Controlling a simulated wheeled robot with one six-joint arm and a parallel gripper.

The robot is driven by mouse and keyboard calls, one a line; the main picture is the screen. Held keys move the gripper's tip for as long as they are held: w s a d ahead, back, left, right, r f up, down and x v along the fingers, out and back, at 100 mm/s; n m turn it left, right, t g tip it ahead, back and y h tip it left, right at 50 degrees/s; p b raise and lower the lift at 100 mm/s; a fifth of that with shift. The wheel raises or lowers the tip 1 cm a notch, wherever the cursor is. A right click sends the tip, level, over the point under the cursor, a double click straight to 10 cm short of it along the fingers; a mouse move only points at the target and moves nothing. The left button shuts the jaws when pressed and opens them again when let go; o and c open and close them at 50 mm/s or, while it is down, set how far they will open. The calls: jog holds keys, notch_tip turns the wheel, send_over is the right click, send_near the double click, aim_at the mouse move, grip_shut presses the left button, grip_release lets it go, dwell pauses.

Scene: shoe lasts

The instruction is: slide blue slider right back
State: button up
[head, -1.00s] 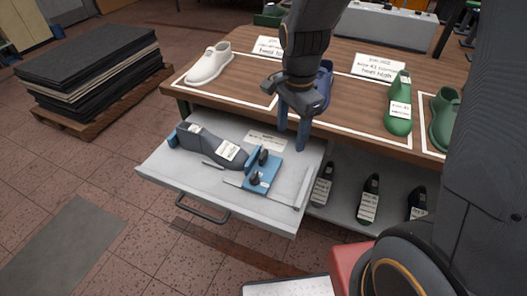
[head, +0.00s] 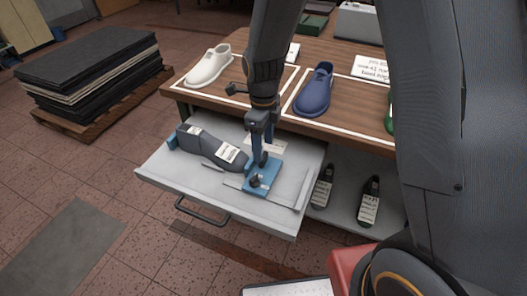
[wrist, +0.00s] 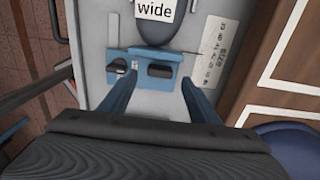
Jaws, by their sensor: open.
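The blue slider (head: 265,180) sits on a rail in the open drawer (head: 160,175), at the toe end of a grey shoe last (head: 200,145). It carries dark knobs or clamps, and part of it is hidden behind my gripper in the head view. In the wrist view the slider (wrist: 156,72) lies between and just beyond my fingertips, with the labelled last (wrist: 156,30) behind it. My gripper (head: 262,158) is open and points down over the slider. The wrist view shows the open gripper (wrist: 158,82) with a finger on either side; contact cannot be told.
A blue block (head: 172,140) is at the last's other end. A paper label (wrist: 215,55) lies in the drawer beside the slider. The table above holds a white shoe (head: 210,65) and a blue shoe (head: 314,92). Dark lasts stand on the shelf to the right.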

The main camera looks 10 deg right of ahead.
aim_at(261, 171)
jog(key=shift+f, duration=1.85)
